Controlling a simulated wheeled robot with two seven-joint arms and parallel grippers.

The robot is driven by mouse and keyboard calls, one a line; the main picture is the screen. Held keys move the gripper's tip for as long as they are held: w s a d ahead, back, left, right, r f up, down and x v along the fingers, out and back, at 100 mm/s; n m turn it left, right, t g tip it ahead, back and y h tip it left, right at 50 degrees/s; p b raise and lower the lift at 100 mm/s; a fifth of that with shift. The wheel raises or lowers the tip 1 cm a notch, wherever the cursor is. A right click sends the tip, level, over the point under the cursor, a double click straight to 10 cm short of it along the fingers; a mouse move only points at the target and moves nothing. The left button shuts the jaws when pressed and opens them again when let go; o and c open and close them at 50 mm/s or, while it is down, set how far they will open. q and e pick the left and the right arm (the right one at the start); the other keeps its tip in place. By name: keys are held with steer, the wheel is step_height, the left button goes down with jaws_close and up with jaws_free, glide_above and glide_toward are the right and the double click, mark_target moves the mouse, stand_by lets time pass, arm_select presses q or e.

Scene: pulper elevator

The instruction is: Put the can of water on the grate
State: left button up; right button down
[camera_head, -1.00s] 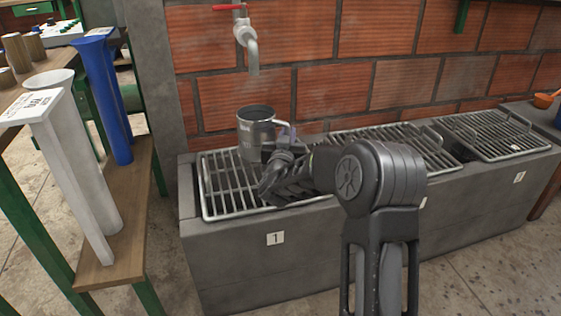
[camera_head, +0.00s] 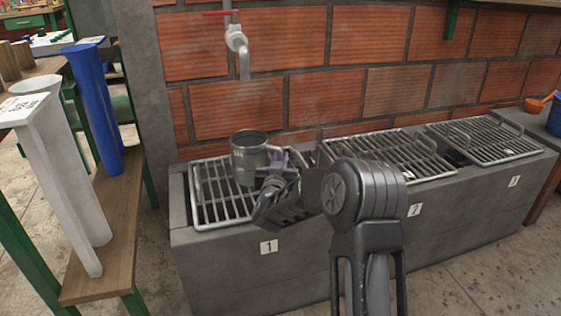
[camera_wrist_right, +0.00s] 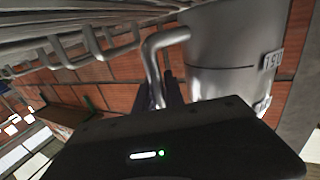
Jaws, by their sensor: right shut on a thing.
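The can (camera_head: 247,163) is a grey metal mug with a side handle. It is upright over the grate (camera_head: 208,205) of the stove section marked 1. I cannot tell whether its base touches the bars. Its inside looks dark, and water is not clear to see. My right gripper (camera_head: 283,163) is shut on the can's handle, to the right of its body. In the right wrist view, the can (camera_wrist_right: 222,60) and its bent handle (camera_wrist_right: 152,62) show, with the fingers (camera_wrist_right: 171,92) at the handle. My left gripper is not in view.
A tap (camera_head: 238,45) with a red lever is on the brick wall behind. Two more grates (camera_head: 385,157) (camera_head: 480,140) lie to the right. A wooden shelf (camera_head: 110,235) with white and blue tubes stands at the left. An orange ladle (camera_head: 540,102) is at the far right.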

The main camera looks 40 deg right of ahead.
steer(key=shift+f+b, duration=0.45)
steer(key=shift+f, duration=0.05)
steer(key=c, duration=1.4)
jaws_free()
steer(key=shift+f, duration=0.1)
